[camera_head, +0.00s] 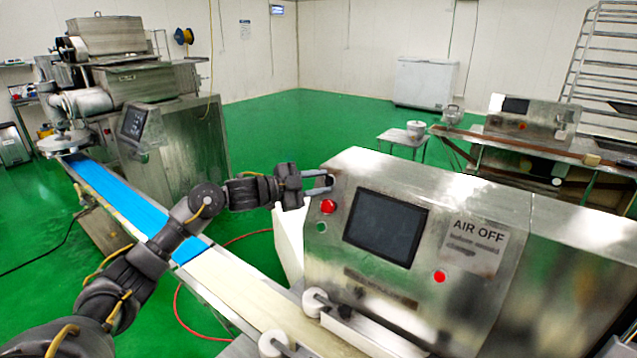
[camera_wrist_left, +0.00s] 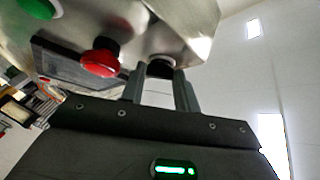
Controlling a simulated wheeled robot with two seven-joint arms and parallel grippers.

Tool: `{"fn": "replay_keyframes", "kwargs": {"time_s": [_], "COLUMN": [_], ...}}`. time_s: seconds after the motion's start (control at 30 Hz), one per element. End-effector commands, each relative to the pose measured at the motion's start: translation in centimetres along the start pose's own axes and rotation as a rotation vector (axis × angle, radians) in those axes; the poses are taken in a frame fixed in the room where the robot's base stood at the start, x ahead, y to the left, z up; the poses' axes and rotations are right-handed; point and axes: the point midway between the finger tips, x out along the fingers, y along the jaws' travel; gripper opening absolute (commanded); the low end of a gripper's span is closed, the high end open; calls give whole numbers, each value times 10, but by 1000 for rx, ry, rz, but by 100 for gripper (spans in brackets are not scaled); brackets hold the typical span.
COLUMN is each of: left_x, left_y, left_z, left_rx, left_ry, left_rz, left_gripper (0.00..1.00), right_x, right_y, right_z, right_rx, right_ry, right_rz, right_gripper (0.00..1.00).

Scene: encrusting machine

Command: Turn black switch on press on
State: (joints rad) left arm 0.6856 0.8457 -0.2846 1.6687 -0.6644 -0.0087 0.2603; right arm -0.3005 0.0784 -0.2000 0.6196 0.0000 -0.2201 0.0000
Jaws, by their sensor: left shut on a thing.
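The press (camera_head: 430,190) is a steel cabinet at the right with a dark screen (camera_head: 385,227) and an "AIR OFF" label. Its black switch (camera_wrist_left: 160,68) shows in the left wrist view as a dark round knob on the steel panel, between my fingertips. My left gripper (camera_head: 322,183) reaches the upper left corner of the panel; it also shows in the left wrist view (camera_wrist_left: 161,80), its two fingers shut on the switch. In the head view the switch is mostly hidden by the fingers. The switch's exact angle cannot be told. My right gripper is not in view.
A red button (camera_head: 328,206) sits just below my left fingers, with a green button (camera_head: 321,227) under it. Another red button (camera_head: 440,277) is lower right of the screen. A conveyor (camera_head: 125,195) with a blue belt runs under my left arm.

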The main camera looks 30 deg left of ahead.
Motion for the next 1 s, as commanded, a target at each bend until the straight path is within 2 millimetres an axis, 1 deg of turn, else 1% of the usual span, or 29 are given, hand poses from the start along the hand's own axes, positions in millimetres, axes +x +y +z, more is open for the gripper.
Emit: {"fn": "replay_keyframes", "kwargs": {"time_s": [0.03, 0.47, 1.0], "left_x": [0, 0, 4], "left_y": [-4, -10, -16], "left_z": [-1, -4, -8], "left_rx": [34, 364, 781], "left_ry": [-2, -2, -1], "left_rz": [21, 256, 552], "left_gripper": [8, 8, 8], "right_x": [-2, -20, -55], "right_y": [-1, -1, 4], "right_z": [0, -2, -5], "right_rx": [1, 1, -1], "right_ry": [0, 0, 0], "right_rz": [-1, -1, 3], "right_gripper": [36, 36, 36]}}
